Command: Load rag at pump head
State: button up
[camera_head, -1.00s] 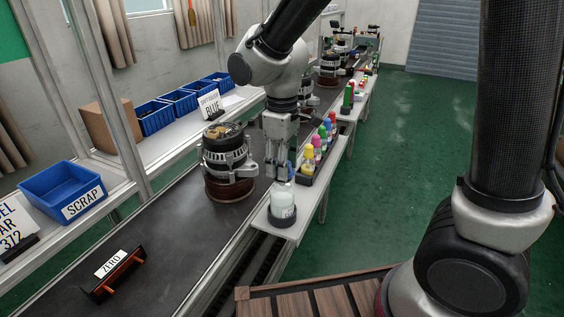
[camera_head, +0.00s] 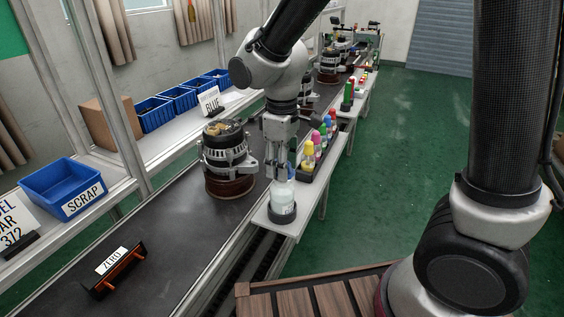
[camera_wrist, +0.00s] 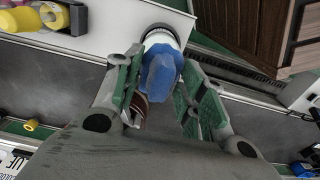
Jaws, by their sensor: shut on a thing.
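A pale, see-through bottle (camera_head: 284,197) stands upright in a dark round holder (camera_head: 282,220) at the near end of the narrow white side shelf. My gripper (camera_head: 281,172) points down over its top. The blue rag (camera_wrist: 160,72) is between the green-padded fingers in the wrist view, and my gripper (camera_wrist: 158,95) is shut on it. The rag sits directly over the bottle and covers its top, so the pump head is hidden. I cannot tell whether the rag touches the pump.
A tray of bottles with coloured caps (camera_head: 318,157) stands close behind the gripper on the shelf. An alternator (camera_head: 226,155) stands on the dark conveyor (camera_head: 165,237) just to the left. A ZERO sign (camera_head: 113,270) and a SCRAP bin (camera_head: 65,187) are farther left.

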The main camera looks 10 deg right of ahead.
jog(key=shift+f, duration=0.35)
dwell(0.7)
jog(key=shift+r, duration=3.5)
